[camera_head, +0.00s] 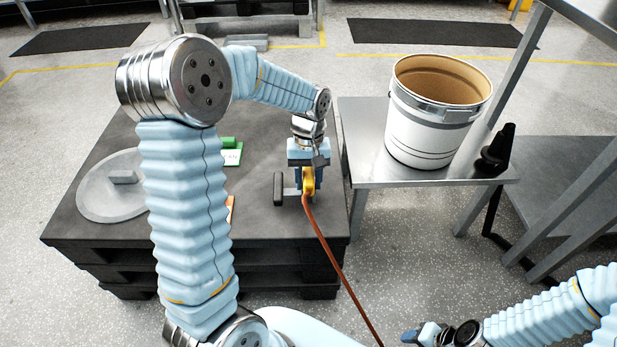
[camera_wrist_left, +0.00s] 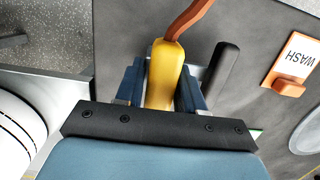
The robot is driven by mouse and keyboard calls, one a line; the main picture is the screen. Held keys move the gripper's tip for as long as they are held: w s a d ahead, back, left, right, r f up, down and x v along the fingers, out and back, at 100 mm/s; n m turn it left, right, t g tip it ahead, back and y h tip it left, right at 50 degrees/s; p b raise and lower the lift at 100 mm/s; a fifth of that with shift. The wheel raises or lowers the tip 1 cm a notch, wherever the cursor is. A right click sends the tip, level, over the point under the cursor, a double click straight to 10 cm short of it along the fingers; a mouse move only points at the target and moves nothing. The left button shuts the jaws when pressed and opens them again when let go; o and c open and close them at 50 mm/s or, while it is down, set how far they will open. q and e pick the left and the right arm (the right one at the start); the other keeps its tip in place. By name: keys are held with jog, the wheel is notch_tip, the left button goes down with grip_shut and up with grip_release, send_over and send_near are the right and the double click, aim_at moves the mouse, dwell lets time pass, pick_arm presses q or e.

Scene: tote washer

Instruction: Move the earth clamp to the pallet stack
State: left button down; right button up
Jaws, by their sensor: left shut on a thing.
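The earth clamp (camera_head: 308,184) is yellow, with a red-brown cable running from it toward the bottom of the head view. My left gripper (camera_head: 307,170) is shut on it. The wrist view shows the yellow clamp (camera_wrist_left: 164,75) between the two blue fingers (camera_wrist_left: 160,90). The clamp is over the right part of the dark top of the pallet stack (camera_head: 262,218); I cannot tell whether it touches the top. My right gripper (camera_head: 424,334) is low at the right in the head view, away from the stack; its finger opening is unclear.
A black handle (camera_wrist_left: 226,66) lies close beside the clamp. A grey round lid (camera_head: 100,196), a green sign block (camera_head: 230,146) and an orange WASH block (camera_wrist_left: 289,88) are on the stack. A steel table (camera_head: 375,172) at right bears a white bucket (camera_head: 425,130) and a black object (camera_head: 497,148).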

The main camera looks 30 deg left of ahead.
pick_arm(q)
jog(key=shift+f, duration=0.1)
dwell(0.3)
grip_release()
dwell(0.5)
dwell(0.4)
